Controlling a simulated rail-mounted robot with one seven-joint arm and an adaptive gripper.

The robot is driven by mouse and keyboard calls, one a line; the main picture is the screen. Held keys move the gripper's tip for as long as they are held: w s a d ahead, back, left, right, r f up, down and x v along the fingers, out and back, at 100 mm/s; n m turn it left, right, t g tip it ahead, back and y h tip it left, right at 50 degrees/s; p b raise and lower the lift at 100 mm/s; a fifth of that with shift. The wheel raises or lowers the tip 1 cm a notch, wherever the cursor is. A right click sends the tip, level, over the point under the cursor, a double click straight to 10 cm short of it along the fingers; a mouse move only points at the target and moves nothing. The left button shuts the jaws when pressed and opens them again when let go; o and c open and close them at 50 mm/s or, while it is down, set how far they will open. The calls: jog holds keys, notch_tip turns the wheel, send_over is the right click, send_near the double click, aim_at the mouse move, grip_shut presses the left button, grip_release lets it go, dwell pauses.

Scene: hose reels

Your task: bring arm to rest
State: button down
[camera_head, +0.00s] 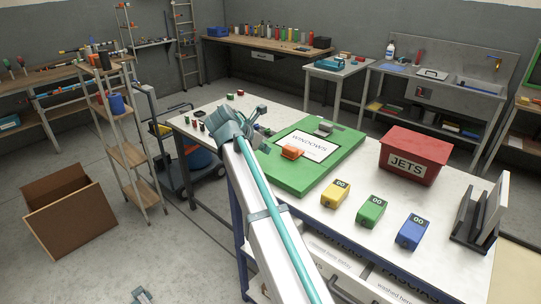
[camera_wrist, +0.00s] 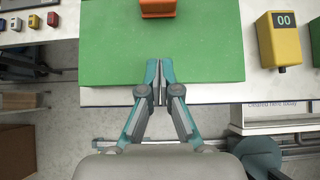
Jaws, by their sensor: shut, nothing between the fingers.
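In the wrist view my gripper (camera_wrist: 160,78) is shut, its two fingertips together with nothing between them. It is over the near edge of the green board (camera_wrist: 110,50), with the orange block (camera_wrist: 157,8) beyond the fingertips. In the head view my arm reaches up from the bottom middle, and its end is over the left part of the white table (camera_head: 468,183), beside the green board (camera_head: 345,142). The orange block (camera_head: 292,153) sits on the board by a white sheet reading WINDOWS (camera_head: 312,144). My arm hides part of the table.
A yellow (camera_head: 335,193), a green (camera_head: 372,210) and a blue block (camera_head: 412,231) marked 00 stand along the table front. A red JETS bin (camera_head: 413,155) and a dark stand (camera_head: 480,212) are at the right. A shelf rack (camera_head: 127,155) and open carton (camera_head: 70,211) stand left.

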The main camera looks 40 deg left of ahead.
jog(key=shift+s+r, duration=0.35)
